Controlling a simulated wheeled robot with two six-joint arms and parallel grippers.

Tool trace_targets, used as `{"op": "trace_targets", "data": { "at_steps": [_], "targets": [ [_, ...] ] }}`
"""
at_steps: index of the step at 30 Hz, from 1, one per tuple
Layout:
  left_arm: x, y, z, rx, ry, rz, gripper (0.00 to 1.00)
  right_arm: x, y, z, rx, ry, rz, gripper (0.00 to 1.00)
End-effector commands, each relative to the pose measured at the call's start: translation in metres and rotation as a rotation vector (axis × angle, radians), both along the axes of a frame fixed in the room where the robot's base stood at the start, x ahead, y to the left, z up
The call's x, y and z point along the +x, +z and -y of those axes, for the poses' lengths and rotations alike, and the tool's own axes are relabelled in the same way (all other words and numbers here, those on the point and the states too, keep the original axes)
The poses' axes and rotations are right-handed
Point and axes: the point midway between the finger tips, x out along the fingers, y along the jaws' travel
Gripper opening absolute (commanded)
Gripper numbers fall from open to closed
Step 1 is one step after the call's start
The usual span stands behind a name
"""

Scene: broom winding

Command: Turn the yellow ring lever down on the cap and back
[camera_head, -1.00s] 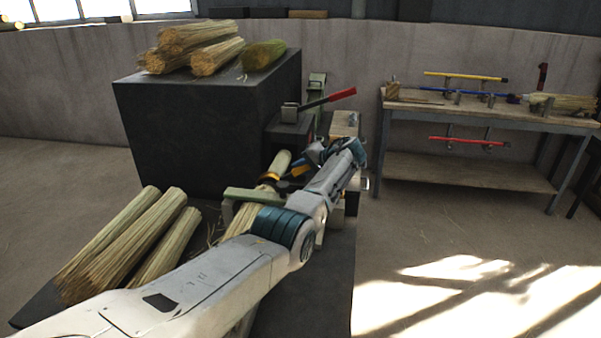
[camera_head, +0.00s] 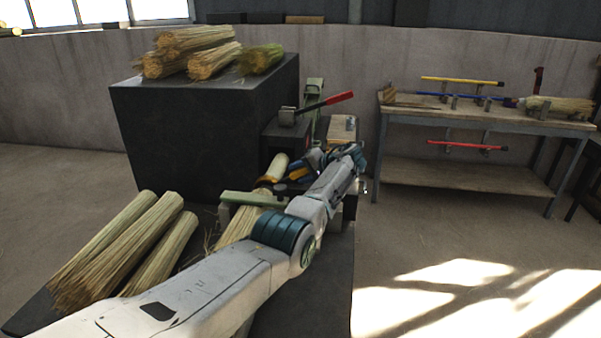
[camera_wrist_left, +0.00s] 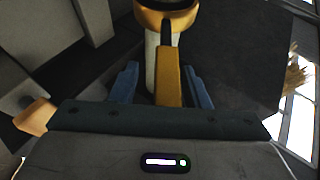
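The yellow ring (camera_wrist_left: 165,14) shows at the top of the left wrist view, and its flat yellow lever (camera_wrist_left: 169,78) points down from it. A pale cylinder stands behind the lever. My left gripper (camera_wrist_left: 162,84) is open, with its blue fingers on either side of the lever. The right finger is close to the lever and a gap shows at the left finger; I cannot tell whether either touches. In the head view my left gripper (camera_head: 302,163) is small, beside the yellow ring (camera_head: 266,181) around the end of a straw bundle (camera_head: 244,216). The cap is hard to make out. My right gripper is out of view.
A dark block (camera_head: 205,130) with straw bundles on top stands behind. A red-handled lever (camera_head: 325,103) rises near the gripper. More bundles (camera_head: 125,245) lie at the left. A workbench (camera_head: 480,118) stands at the right, with open floor before it.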

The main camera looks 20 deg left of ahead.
Motion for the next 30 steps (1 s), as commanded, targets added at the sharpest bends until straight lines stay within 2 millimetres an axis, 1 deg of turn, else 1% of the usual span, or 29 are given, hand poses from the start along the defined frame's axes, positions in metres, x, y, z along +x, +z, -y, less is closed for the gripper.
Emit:
{"op": "trace_targets", "data": {
  "at_steps": [7,11,15,18,22,27,30],
  "targets": [
    [0.000,0.002,0.000,0.000,0.001,0.003,0.42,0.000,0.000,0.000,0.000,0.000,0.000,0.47],
    [0.000,0.007,0.009,-0.001,-0.002,0.005,0.42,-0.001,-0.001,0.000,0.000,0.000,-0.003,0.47],
    [-0.005,0.018,0.030,-0.002,-0.002,0.007,0.42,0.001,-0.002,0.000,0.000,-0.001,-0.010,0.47],
    [-0.008,0.028,0.048,-0.002,-0.003,0.006,0.42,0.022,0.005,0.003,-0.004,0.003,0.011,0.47],
    [-0.013,0.040,0.069,-0.002,-0.002,0.004,0.42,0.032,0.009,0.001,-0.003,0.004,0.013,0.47],
    [-0.017,0.051,0.087,0.000,-0.001,0.003,0.42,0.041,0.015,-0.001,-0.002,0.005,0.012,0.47],
    [-0.018,0.055,0.091,0.000,-0.001,0.002,0.42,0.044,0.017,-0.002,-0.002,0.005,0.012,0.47]
  ]
}}
